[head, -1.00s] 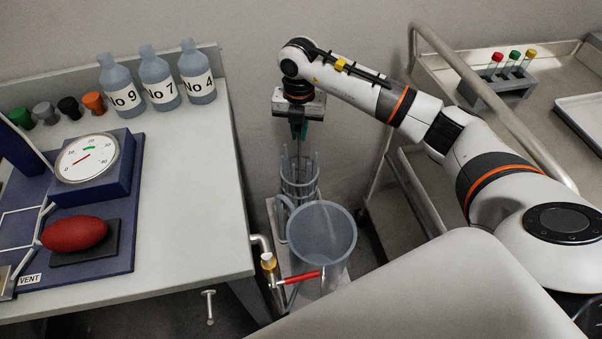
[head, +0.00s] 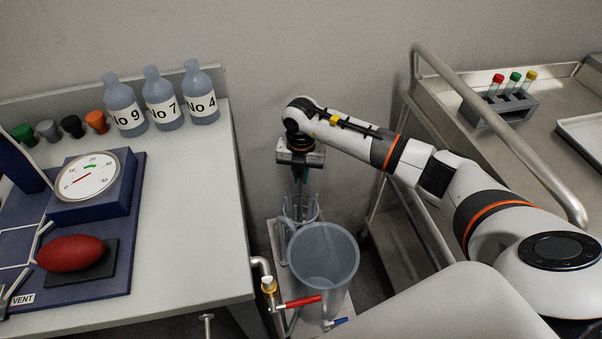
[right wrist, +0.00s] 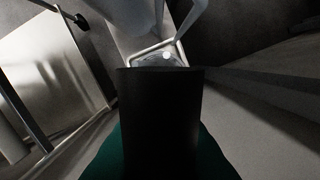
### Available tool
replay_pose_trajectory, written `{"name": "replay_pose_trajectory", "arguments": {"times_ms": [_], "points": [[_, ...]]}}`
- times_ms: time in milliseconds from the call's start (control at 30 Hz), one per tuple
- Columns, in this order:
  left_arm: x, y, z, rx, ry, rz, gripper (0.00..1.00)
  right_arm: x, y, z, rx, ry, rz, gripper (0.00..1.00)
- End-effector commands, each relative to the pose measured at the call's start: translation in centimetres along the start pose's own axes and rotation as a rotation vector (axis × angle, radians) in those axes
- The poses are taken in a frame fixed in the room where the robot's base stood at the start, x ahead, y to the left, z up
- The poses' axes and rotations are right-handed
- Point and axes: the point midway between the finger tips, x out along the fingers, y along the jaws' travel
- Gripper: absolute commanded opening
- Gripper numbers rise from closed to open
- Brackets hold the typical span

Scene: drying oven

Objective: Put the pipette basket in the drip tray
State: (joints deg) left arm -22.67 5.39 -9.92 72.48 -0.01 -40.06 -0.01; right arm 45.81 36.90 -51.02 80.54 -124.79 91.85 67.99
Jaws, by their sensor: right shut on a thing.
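The pipette basket (head: 301,208), a translucent grey-blue frame with upright rods, hangs below my right gripper (head: 301,174), just behind the large translucent jar (head: 324,258). My right gripper is shut on its upper part, pointing down. The basket's lower end is hidden behind the jar, so I cannot tell whether it touches anything. In the right wrist view, a dark block and green parts hide most of the grip; a pale frame (right wrist: 164,47) shows beyond. A shallow white tray (head: 586,138) sits on the cart at right; I cannot tell whether it is the drip tray. My left gripper is out of view.
The jar has a red-handled valve (head: 301,302) at its lower front. The bench (head: 190,215) at left carries several labelled bottles, a dial gauge (head: 90,177) and a red bulb (head: 70,253). A metal cart (head: 440,82) with a tube rack (head: 500,113) stands at right.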

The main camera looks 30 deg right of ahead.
Motion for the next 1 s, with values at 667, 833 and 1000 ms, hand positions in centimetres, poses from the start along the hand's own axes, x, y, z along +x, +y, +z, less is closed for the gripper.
{"name": "replay_pose_trajectory", "arguments": {"times_ms": [667,833,1000], "points": [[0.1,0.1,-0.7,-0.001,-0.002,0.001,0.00,-2.8,0.0,-0.1,0.001,0.004,-0.002,0.35],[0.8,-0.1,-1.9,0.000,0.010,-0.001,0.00,-5.7,0.0,-0.1,0.000,0.003,-0.002,0.35],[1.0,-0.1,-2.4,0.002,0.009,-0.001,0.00,-7.4,0.0,-0.1,0.001,0.002,0.000,0.35]]}}
